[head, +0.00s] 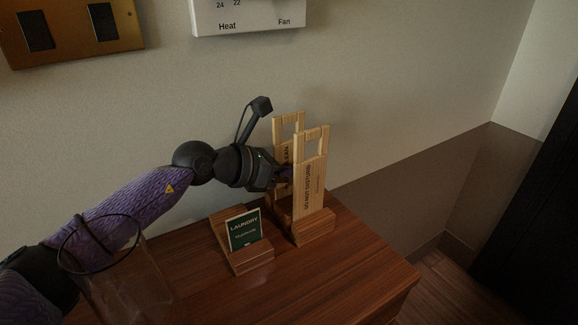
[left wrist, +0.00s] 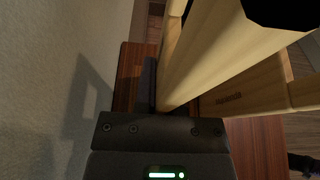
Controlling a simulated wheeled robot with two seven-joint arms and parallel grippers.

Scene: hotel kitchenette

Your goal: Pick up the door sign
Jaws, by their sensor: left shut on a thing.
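Two pale wooden door signs with cut-out handles stand upright, one behind the other. The front door sign (head: 310,175) reads "DO NOT DISTURB"; the rear door sign (head: 284,152) shows "CLEAN" and is partly hidden. Both stand by a wooden holder (head: 313,228). My left gripper (head: 284,177) comes in from the left at mid-height and is shut on a door sign; which of the two is not clear. In the left wrist view, a dark finger (left wrist: 148,84) lies against pale wood (left wrist: 215,50). My right gripper is not in view.
A green "LAUNDRY" card (head: 244,230) in a wooden stand (head: 250,259) is left of the holder. A clear glass (head: 125,275) is at the front left. The wooden cabinet top (head: 340,285) is bare at the front right. The wall (head: 390,90) is close behind.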

